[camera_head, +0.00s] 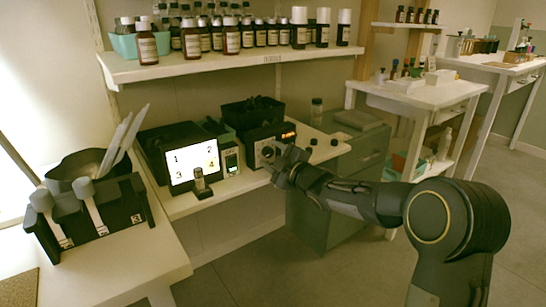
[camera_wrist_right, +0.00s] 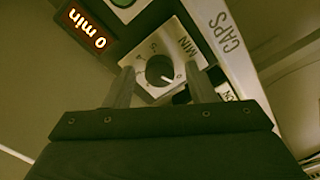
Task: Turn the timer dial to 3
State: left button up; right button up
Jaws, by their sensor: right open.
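The timer dial (camera_wrist_right: 159,70) is a round black knob on a pale square plate, with numbers and MIN printed around it. It also shows on the front of the dark timer box (camera_head: 254,146) in the head view. A lit display (camera_wrist_right: 88,27) beside the dial reads 0 min. My right gripper (camera_wrist_right: 161,80) is open, with one finger on each side of the dial in the wrist view; I cannot tell whether they touch it. In the head view the right gripper (camera_head: 286,163) is at the box front. My left gripper is not in view.
A screen (camera_head: 193,165) showing 1 to 4 stands left of the timer on the shelf. Black caps (camera_head: 313,142) lie to the right. Rows of brown bottles (camera_head: 232,37) fill the upper shelf.

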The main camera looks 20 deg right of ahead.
jog(key=c, duration=1)
jog(key=shift+o, duration=0.2)
